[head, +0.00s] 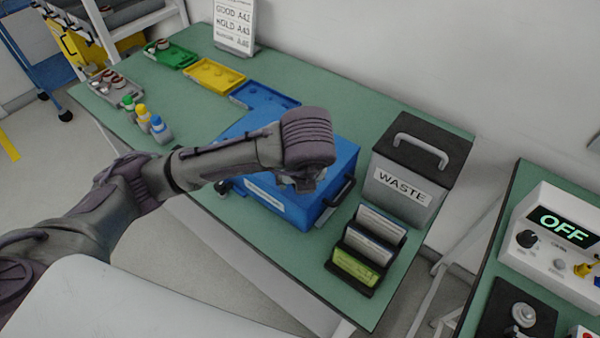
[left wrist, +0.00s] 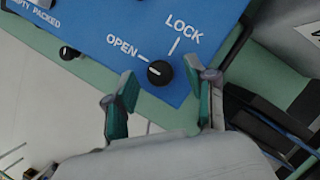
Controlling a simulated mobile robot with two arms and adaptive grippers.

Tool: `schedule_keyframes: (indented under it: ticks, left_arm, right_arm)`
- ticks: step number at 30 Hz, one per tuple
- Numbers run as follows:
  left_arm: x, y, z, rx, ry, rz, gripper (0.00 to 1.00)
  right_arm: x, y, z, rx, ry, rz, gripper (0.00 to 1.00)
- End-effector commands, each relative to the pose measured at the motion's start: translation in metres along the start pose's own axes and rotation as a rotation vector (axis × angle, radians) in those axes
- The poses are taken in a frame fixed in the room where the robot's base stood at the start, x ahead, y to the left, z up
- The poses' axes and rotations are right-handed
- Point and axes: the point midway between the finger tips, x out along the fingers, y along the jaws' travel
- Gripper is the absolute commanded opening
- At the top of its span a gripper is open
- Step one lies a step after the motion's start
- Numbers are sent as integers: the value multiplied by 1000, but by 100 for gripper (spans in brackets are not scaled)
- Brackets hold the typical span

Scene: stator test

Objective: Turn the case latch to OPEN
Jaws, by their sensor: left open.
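The blue case (head: 285,205) stands on the green table in the head view; my left arm crosses in front of it and hides its latch there. In the left wrist view the latch is a round black knob (left wrist: 159,73) on the blue face, between white OPEN and LOCK lettering with tick lines. A short white mark on the knob sits on its left side, toward the OPEN tick. My left gripper (left wrist: 161,72) is open, with one finger on each side of the knob in the picture. Contact cannot be told. It points down at the case in the head view (head: 303,186).
A grey WASTE bin (head: 404,185) and a black rack of cards (head: 366,250) stand right of the case. Small bottles (head: 142,113) and coloured trays (head: 216,76) lie at the back left. A device reading OFF (head: 562,228) is on another table at right.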

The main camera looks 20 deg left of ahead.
Motion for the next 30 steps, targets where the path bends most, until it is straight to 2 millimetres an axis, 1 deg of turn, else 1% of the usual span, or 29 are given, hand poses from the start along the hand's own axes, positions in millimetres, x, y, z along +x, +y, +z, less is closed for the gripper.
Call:
schedule_keyframes:
  ticks: [4,8,15,21,25,30]
  left_arm:
    - [-12,-2,2,3,-7,-6,56]
    - [-29,0,3,3,-10,-2,56]
    - [-77,-1,2,2,-8,-5,56]
    - [-107,0,1,1,-5,-2,56]
    - [-116,0,1,0,-2,-1,56]
    - [-119,0,0,-1,0,1,56]
  right_arm:
    - [0,-2,-1,1,1,-2,40]
    - [0,-3,-1,2,1,-3,40]
    - [0,-4,-1,2,1,-4,40]
    - [0,-4,-1,2,1,-4,40]
    - [0,-4,-1,2,1,-5,40]
    - [0,-4,-1,2,1,-5,40]
